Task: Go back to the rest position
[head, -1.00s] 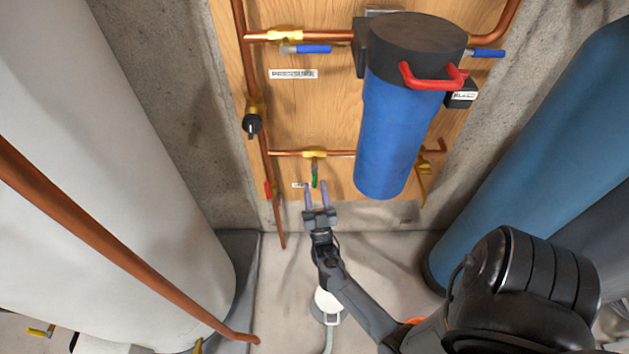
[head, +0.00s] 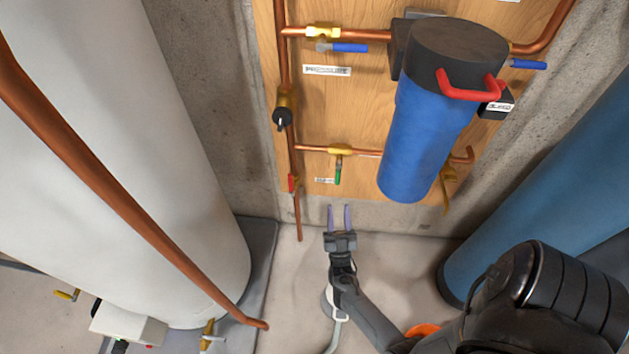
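My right gripper (head: 340,217) is in the lower middle of the head view. Its two purple-grey fingers are apart with nothing between them, and they point up toward the lower edge of the wooden panel (head: 362,110). The fingertips appear just below the valve with the green handle (head: 338,176) and show apart from it. My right arm comes in from the lower right. My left gripper is not in view.
A blue filter housing (head: 425,140) with a red handle hangs on the panel. Copper pipes with valves run across it. A white tank (head: 130,150) stands left, a blue tank (head: 540,200) right. Bare floor (head: 395,262) lies between them.

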